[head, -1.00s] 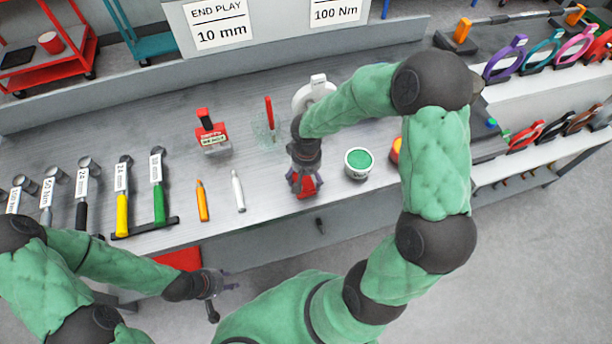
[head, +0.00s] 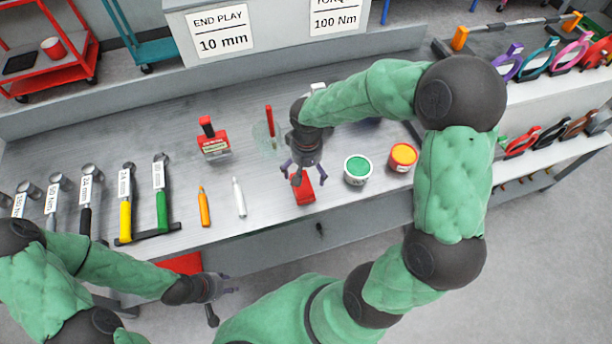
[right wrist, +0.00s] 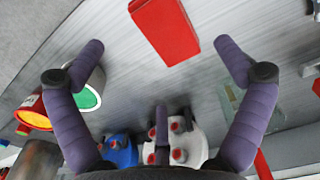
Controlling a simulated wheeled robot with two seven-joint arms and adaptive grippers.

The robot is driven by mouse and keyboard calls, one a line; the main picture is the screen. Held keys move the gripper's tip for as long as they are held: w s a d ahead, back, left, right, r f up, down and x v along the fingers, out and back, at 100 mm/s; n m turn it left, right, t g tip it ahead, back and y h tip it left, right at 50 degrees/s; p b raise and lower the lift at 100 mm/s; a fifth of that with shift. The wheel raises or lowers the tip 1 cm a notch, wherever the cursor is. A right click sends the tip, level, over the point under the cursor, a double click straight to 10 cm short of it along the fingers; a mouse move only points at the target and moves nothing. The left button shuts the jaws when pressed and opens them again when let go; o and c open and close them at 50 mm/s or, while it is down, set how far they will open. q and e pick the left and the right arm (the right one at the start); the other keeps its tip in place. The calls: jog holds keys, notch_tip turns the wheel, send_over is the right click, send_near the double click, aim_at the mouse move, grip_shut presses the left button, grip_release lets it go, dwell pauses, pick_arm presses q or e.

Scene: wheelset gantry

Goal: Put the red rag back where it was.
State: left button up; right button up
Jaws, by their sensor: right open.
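The red rag (head: 303,190) lies as a folded block on the grey bench, near its front edge, left of the green-topped tub. It also shows in the right wrist view as a red rectangle (right wrist: 165,28) at the top. My right gripper (head: 297,172) is open and empty, just behind and above the rag. In the right wrist view its purple fingers (right wrist: 158,48) are spread wide, apart from the rag. My left gripper (head: 228,286) hangs low in front of the bench; its jaw opening is too small to judge.
A green-topped tub (head: 358,169) and an orange-topped tub (head: 402,156) stand right of the rag. A white marker (head: 239,197) and orange marker (head: 203,206) lie left. Behind are a red stamp-like block (head: 213,141) and a red-handled tool (head: 270,122). Several torque tools line the left.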

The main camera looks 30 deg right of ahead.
aim_at(306, 183)
jog(key=shift+r+p, duration=0.3)
jog(key=shift+r, duration=1.85)
